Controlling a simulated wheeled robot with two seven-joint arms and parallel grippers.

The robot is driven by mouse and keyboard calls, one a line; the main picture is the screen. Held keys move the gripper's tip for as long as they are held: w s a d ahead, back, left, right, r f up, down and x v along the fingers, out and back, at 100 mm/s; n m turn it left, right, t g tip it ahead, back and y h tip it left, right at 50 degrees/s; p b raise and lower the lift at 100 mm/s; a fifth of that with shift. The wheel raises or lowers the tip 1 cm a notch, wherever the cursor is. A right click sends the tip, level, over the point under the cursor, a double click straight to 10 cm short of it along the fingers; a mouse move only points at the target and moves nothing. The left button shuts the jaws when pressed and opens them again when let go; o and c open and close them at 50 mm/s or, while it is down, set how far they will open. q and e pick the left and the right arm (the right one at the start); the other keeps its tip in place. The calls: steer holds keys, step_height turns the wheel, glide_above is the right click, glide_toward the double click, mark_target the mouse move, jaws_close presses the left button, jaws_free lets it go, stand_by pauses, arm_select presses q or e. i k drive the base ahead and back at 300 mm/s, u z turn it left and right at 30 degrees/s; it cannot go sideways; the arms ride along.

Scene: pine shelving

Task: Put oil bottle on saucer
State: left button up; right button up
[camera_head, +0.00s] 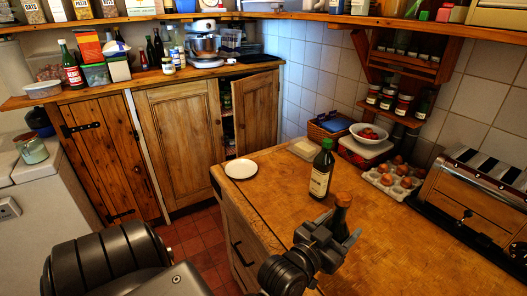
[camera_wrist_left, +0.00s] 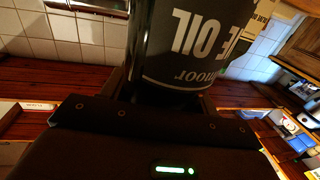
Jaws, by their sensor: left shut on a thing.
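The oil bottle (camera_head: 341,212) is dark with a brownish top. In the head view it shows behind my left gripper (camera_head: 332,236), which hides its lower part. In the left wrist view the oil bottle (camera_wrist_left: 180,45) fills the upper middle, with "OIL" upside down on its dark label. My left gripper is shut on it. I cannot tell whether its base touches the counter. The saucer (camera_head: 241,169) is a white round plate lying empty near the counter's left corner, up and left of the gripper. My right gripper is not in view.
A dark bottle with a cream label (camera_head: 320,180) stands on the wooden counter (camera_head: 275,190) between the saucer and the held bottle. An egg tray (camera_head: 392,182), a bowl (camera_head: 368,134) and a toaster (camera_head: 475,205) stand at the right. Counter around the saucer is mostly clear.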

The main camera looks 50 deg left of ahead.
mark_target(242, 170)
steer(key=z, duration=2.45)
steer(key=k, duration=1.7)
steer(key=u, duration=2.1)
steer(key=i, duration=0.5)
